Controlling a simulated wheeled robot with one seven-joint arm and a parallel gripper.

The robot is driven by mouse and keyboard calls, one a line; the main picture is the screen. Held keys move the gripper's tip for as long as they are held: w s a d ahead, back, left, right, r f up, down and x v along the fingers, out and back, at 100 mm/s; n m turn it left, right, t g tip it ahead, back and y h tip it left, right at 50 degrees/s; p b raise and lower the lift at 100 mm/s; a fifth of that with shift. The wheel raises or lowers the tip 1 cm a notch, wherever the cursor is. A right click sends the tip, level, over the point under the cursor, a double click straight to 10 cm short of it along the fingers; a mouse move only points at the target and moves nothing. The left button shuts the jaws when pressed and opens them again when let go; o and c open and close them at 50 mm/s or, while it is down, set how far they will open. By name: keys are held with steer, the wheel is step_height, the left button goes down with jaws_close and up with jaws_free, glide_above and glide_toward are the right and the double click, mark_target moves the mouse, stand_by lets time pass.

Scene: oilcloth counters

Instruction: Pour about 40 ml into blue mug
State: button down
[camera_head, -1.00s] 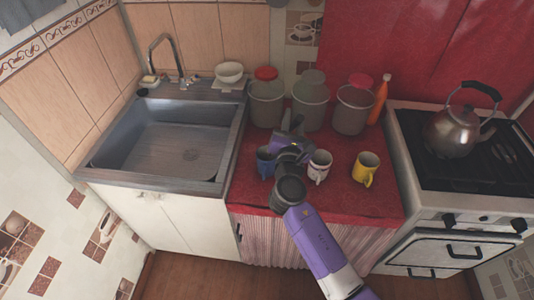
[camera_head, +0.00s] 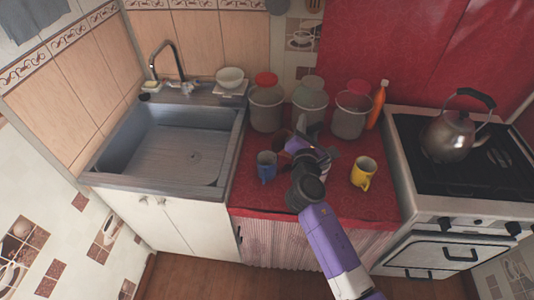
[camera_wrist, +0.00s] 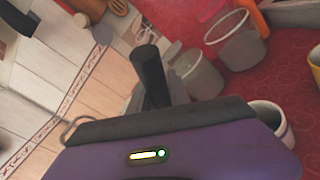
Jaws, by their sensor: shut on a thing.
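The blue mug (camera_head: 266,167) stands upright on the red counter, just left of my gripper. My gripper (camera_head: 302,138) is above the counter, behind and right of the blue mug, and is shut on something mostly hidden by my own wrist. In the wrist view a dark, handle-like cylinder (camera_wrist: 150,75) sticks up between grey finger parts. A dark brown shape (camera_head: 283,141) shows left of the gripper; I cannot tell whether it is the held thing. No liquid is visible.
A yellow mug (camera_head: 363,172) stands to the right. A pale mug shows in the wrist view (camera_wrist: 272,122), hidden by my arm in the head view. Several bins, one of them at the left (camera_head: 266,110), and an orange bottle (camera_head: 377,105) line the back. The sink lies left, the stove right.

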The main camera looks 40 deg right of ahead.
steer(key=shift+s+d+f+m+y+p, duration=0.2)
steer(key=shift+s+d+f+m, duration=0.35)
steer(key=shift+d+f+m, duration=0.25)
steer(key=shift+s+d+f+m+y+p, duration=0.1)
steer(key=shift+s+d+f+m+y, duration=0.1)
steer(key=shift+s+d+f+m, duration=0.55)
steer(key=shift+w+f, duration=0.15)
steer(key=shift+w, duration=0.1)
stand_by(0.7)
steer(key=s+d+f+m+y, duration=0.2)
steer(key=s+d+m, duration=0.3)
steer(key=d, duration=0.3)
steer(key=shift+s+d+f+m+p, duration=0.15)
steer(key=shift+s+d+m+p, duration=0.15)
steer(key=shift+s, duration=0.25)
stand_by(0.6)
